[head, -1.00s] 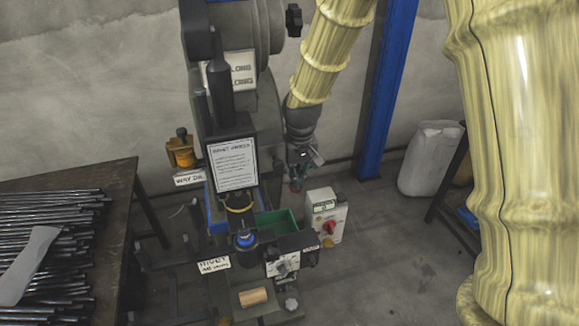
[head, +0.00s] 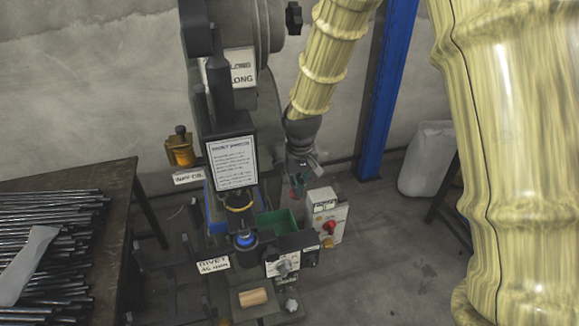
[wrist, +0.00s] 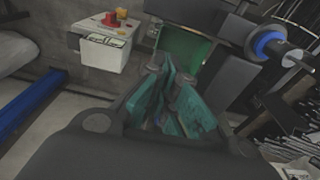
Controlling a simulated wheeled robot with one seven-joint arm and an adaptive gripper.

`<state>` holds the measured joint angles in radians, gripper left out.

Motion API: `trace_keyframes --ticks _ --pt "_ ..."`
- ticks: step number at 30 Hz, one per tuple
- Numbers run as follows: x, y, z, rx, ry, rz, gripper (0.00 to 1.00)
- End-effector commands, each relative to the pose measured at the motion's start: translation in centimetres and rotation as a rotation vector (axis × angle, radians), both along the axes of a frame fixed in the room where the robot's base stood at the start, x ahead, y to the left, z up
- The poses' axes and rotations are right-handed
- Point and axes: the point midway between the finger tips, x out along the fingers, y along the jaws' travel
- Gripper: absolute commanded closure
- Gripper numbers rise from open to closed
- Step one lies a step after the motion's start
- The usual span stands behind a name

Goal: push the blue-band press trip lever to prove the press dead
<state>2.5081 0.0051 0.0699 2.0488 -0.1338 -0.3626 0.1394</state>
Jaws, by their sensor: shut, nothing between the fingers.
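The press (head: 235,145) stands in the middle of the head view, with a blue band (head: 245,240) around its lower ram. The blue band also shows in the wrist view (wrist: 268,42), at upper right, with a thin dark rod beside it. I cannot tell for sure which part is the trip lever. My gripper (head: 298,188) hangs at the press's right side, behind the green bin and close to the grey switch box. In the wrist view its teal fingers (wrist: 172,100) are shut and empty, pointing toward the green bin (wrist: 185,55). Contact with anything is not visible.
A grey switch box (head: 327,218) with a red knob stands right of the green bin (head: 280,222). A wooden piece (head: 253,298) lies at the press front. A table (head: 118,195) with metal rods is left. A blue post (head: 388,90) rises behind.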

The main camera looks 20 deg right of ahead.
Motion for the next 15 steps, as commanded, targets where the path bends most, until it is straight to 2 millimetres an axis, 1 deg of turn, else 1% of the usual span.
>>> trace_keyframes --ticks 1,11,15 --pt "-0.09 -0.01 -0.35 0.000 0.002 0.000 1.00" --pt "-0.10 -0.01 -0.41 0.000 0.002 0.000 1.00" --pt "-0.10 -0.01 -0.80 0.000 0.003 0.000 1.00"
